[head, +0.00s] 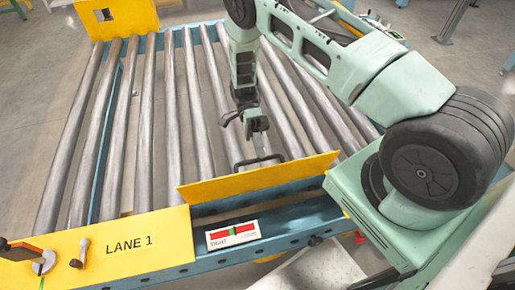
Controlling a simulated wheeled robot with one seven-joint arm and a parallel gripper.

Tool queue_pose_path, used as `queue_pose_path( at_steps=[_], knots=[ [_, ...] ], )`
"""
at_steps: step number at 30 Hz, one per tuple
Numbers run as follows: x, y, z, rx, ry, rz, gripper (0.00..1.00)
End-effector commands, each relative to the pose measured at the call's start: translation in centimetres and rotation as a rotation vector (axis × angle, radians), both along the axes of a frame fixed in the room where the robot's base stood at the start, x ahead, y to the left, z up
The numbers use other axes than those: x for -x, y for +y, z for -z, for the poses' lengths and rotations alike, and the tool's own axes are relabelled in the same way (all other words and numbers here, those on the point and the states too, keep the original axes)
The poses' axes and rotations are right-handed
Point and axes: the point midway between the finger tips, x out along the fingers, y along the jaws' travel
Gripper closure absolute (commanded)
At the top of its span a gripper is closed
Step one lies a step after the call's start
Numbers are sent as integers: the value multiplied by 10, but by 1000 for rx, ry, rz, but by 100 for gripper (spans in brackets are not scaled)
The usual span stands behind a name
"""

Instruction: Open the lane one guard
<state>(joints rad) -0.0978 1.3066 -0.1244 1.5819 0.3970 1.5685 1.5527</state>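A yellow panel (262,178), which appears to be the lane one guard, stands tilted along the near edge of the roller conveyor. A grey U-shaped handle (258,161) shows just behind its top edge. My gripper (259,146) points down over the rollers, just above and behind the handle. Whether its fingers touch the handle or are open or shut is too small to tell. A yellow plate marked LANE 1 (130,245) is at the near left of the conveyor frame.
Grey rollers (145,130) run away from me between blue rails. A TIGHT gauge label (233,234) with red and green bands is on the near rail. A latch or lever (80,252) and a round knob (44,262) are at left. A yellow block (118,18) stands at the far left end.

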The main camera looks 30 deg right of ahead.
Motion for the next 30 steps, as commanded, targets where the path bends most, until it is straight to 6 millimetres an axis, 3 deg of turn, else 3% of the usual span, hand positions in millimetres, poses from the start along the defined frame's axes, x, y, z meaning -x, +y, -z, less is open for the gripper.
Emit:
queue_pose_path(
  at_steps=[1, 20, 21, 23, 30],
  knots=[
    [-1, -1, 15, 11, -25, 2, 100],
    [-1, -1, 18, 9, -22, 1, 100],
    [-1, -1, 18, 9, -22, 1, 79],
    [0, -1, 18, 9, -21, 1, 66],
    [-1, -1, 15, 9, -22, 0, 66]
  ],
)
